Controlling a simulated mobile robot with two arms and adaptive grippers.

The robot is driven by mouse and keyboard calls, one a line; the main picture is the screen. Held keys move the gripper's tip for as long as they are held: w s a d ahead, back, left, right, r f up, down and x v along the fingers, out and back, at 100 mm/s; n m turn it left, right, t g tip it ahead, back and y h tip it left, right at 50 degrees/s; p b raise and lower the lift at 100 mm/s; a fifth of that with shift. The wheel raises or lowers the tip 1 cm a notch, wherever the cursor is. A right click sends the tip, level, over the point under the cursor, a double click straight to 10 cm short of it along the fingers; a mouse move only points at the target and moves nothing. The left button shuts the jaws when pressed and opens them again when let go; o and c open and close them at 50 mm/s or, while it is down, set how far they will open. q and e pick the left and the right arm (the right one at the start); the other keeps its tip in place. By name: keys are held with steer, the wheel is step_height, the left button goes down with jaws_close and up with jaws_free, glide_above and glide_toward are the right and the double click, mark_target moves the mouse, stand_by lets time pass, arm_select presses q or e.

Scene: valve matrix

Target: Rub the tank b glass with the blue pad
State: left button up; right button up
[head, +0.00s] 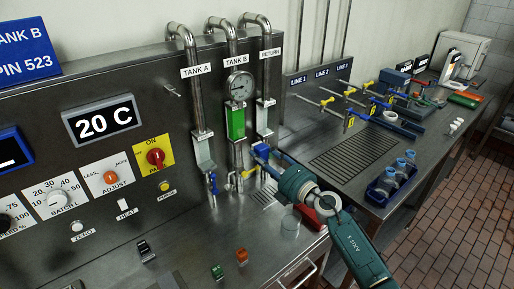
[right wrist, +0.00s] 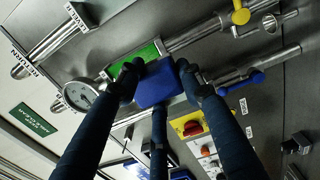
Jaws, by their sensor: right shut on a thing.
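The tank b glass is a bright green upright window (head: 236,122) on the middle pipe, under the TANK B label and the round gauge. My right gripper (head: 263,156) is at the lower right of this glass, in front of the panel. It is shut on the blue pad (head: 260,149). In the right wrist view the blue pad (right wrist: 157,86) sits between the dark fingers, and the green glass (right wrist: 146,55) shows just beyond its edge, partly covered. I cannot tell whether pad and glass touch. My left gripper is not in view.
The gauge (head: 239,86) sits just above the glass. Pipes for TANK A (head: 196,90) and RETURN (head: 265,85) flank it closely. Blue and yellow valve handles (head: 251,172) are below. A clear beaker (head: 290,226) and a red item (head: 308,218) stand on the counter under my arm.

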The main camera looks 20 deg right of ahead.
mark_target(241, 140)
steer(key=b+x, duration=0.1)
steer(key=x, duration=0.5)
steer(key=shift+b+x, duration=0.5)
steer(key=shift+x, duration=0.6)
stand_by(0.6)
step_height(241, 140, up, 4)
steer(key=p, duration=0.4)
steer(key=shift+s+p, duration=0.1)
steer(key=shift+p, duration=0.25)
steer(key=shift+f, duration=0.1)
step_height(241, 140, down, 4)
steer(key=b, duration=0.4)
